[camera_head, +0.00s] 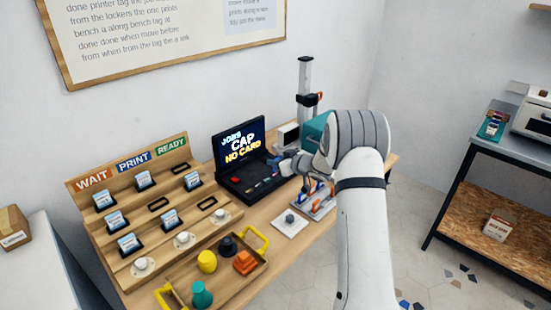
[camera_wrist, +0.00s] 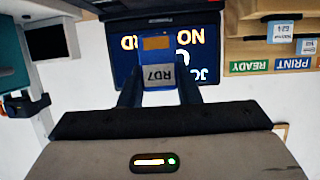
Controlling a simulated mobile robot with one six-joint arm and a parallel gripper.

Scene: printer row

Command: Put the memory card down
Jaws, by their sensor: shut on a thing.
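The memory card (camera_wrist: 156,70), a grey label marked RD7 with an orange part, is pinched between the fingertips of my gripper (camera_wrist: 158,86) in the wrist view. That view is upside down. In the head view my gripper (camera_head: 283,164) is at the right side of the black laptop-like console (camera_head: 262,186), near its keyboard deck.
A wooden rack (camera_head: 95,183) labelled WAIT, PRINT, READY holds several cards at left, with some empty slots. A wooden tray (camera_head: 222,287) with yellow handles holds coloured objects.

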